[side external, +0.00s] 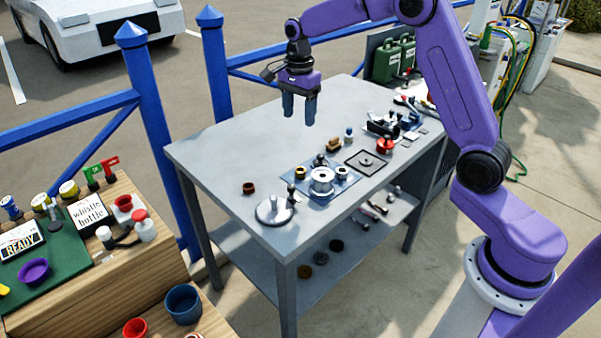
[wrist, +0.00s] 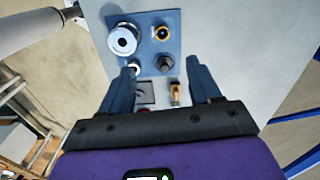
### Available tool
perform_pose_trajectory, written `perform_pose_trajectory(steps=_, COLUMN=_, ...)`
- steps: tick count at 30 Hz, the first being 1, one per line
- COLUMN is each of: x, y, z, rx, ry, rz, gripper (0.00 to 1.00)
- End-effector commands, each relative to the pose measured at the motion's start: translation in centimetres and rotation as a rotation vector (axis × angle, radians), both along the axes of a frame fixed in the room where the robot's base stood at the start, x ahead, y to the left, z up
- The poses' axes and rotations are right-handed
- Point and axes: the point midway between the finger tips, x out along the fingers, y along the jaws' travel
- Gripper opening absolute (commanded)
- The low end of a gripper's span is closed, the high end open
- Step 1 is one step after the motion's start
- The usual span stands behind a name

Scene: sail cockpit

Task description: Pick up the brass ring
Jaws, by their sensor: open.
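The brass ring (side external: 300,172) lies on a blue mat (side external: 349,179) on the grey table, beside a large white spool (side external: 321,184). In the wrist view the brass-coloured ring (wrist: 161,33), with a dark centre, sits at the mat's upper right, right of the spool (wrist: 123,40) and above a dark round knob (wrist: 164,62). My gripper (side external: 299,112) is open and empty, high above the table with its fingers pointing down. In the wrist view the ring shows beyond the fingertips (wrist: 162,78), and nothing is between the fingers.
A pale ring (side external: 343,172) is also on the mat. A dark square tray (side external: 366,162), a wooden piece (side external: 333,145) and a red pot (side external: 385,146) are nearby. A round metal disc with a knob (side external: 274,210) and a brown cup (side external: 249,188) stand left.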

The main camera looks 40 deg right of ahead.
Motion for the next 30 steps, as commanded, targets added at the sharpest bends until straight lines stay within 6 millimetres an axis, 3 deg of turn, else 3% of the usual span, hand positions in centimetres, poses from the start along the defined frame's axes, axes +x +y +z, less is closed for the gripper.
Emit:
perform_pose_trajectory(steps=8, x=1.0, y=-1.4, z=-1.8, rx=0.000, ry=0.004, rz=-0.102, gripper=0.63)
perform_pose_trajectory(steps=22, x=0.8, y=-1.4, z=-10.4, rx=0.000, ry=0.005, rz=-0.097, gripper=0.63)
perform_pose_trajectory(steps=30, x=0.9, y=-1.4, z=-12.6, rx=0.000, ry=0.001, rz=-0.097, gripper=0.63)
